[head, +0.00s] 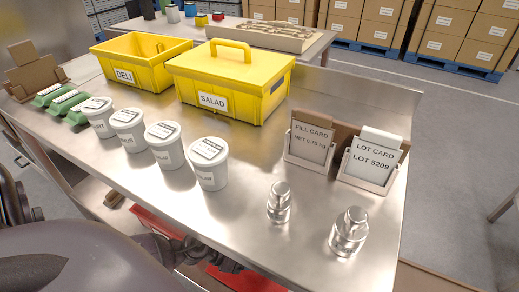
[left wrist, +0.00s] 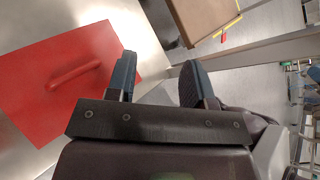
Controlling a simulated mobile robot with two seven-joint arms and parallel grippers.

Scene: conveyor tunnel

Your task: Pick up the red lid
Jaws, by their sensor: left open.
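The red lid (left wrist: 40,110) is a flat rectangular plate with a raised bar handle (left wrist: 75,72). It lies on a metal surface on the left of the left wrist view. My left gripper (left wrist: 157,72) is open and nothing is between its fingers. One finger overlaps the lid's right edge in the picture, just right of the handle; I cannot tell whether it touches. In the head view, part of a red surface, likely the lid (head: 157,222), shows below the front edge of the table, partly hidden by dark arm parts. My right gripper is not in view.
The metal table (head: 140,185) holds a yellow DELI crate (head: 125,75), a lidded yellow SALAD box (head: 215,100), several white tubs (head: 208,172), two card holders (head: 310,145) and two metal weights (head: 348,235). The table's front edge overhangs the red surface.

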